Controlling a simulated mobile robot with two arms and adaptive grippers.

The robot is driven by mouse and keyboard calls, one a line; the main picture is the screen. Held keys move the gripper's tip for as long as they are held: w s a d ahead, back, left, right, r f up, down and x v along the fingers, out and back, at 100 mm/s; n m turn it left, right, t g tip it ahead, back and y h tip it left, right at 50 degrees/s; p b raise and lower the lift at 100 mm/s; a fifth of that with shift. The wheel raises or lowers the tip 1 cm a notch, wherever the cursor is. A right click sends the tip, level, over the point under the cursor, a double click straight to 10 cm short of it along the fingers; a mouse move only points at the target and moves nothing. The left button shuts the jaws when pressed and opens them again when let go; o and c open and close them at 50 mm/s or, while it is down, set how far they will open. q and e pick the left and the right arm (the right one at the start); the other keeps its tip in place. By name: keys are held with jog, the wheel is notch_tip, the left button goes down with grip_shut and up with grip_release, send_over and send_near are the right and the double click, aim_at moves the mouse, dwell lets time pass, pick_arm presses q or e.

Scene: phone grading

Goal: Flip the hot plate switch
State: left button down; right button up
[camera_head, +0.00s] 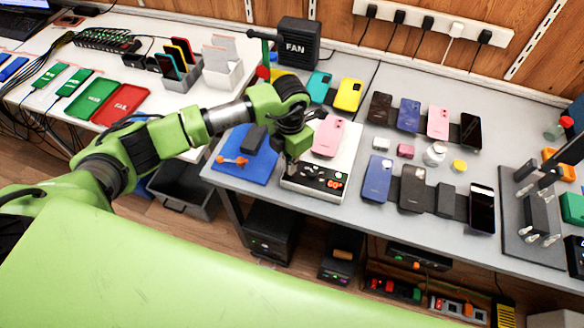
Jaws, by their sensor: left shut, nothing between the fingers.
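The hot plate (346,158) is a white slab on the grey bench, with a dark control panel (316,180) along its front edge. The panel carries small light knobs and orange-red marks. A pink phone (328,136) lies on the plate. My left gripper (291,171) points down at the left end of the panel, shut and empty. Its fingertips are at or just above the panel; I cannot tell whether they touch. The gripper hides part of the panel's left end, and the switch's position cannot be made out. My right gripper is not in view.
A blue mat (244,170) with an orange-handled tool lies left of the plate. Several phones lie in rows to the right. A black FAN box (299,42) stands behind. Green and red trays (122,104) are on the left table. A dark stand (540,212) is at far right.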

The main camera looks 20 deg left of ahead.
pick_arm(q)
jog(key=shift+f+b, duration=0.3)
jog(key=shift+f, duration=0.05)
jog(key=shift+s, duration=0.1)
jog(key=shift+r+p, duration=0.65)
jog(key=shift+r, duration=0.2)
jog(key=shift+r+p, duration=1.5)
jog(key=shift+r, duration=1.2)
